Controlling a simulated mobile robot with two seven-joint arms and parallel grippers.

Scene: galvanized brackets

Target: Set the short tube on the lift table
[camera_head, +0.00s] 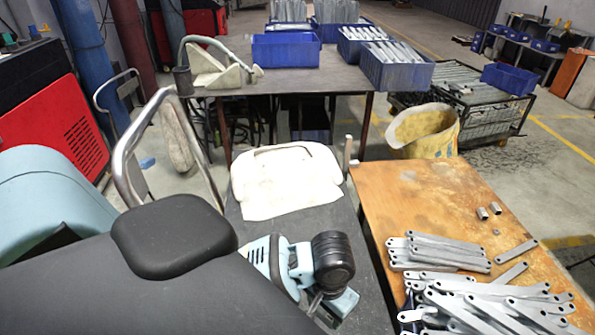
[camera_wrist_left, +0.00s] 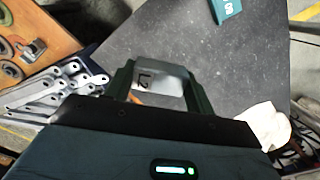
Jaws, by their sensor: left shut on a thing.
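The short tube (camera_wrist_left: 163,80) is a pale grey piece with dark marks like "L2". In the left wrist view it sits between the two dark green fingers of my left gripper (camera_wrist_left: 160,85), which is shut on it. In the head view my left gripper (camera_head: 318,302) is low at centre, and the tube is hidden or too small to make out there. The lift table (camera_head: 345,225) has a dark grey top, which also shows in the left wrist view (camera_wrist_left: 240,60) beyond the fingers. I cannot tell the tube's height over it. My right gripper is not in view.
An orange-brown worn table (camera_head: 390,195) adjoins on the right, with stacked brackets (camera_head: 440,252) and two small tubes (camera_head: 482,213). A white folded cloth-like item (camera_head: 285,190) lies at the lift table's far end. Blue bins (camera_head: 285,50) stand on a table behind.

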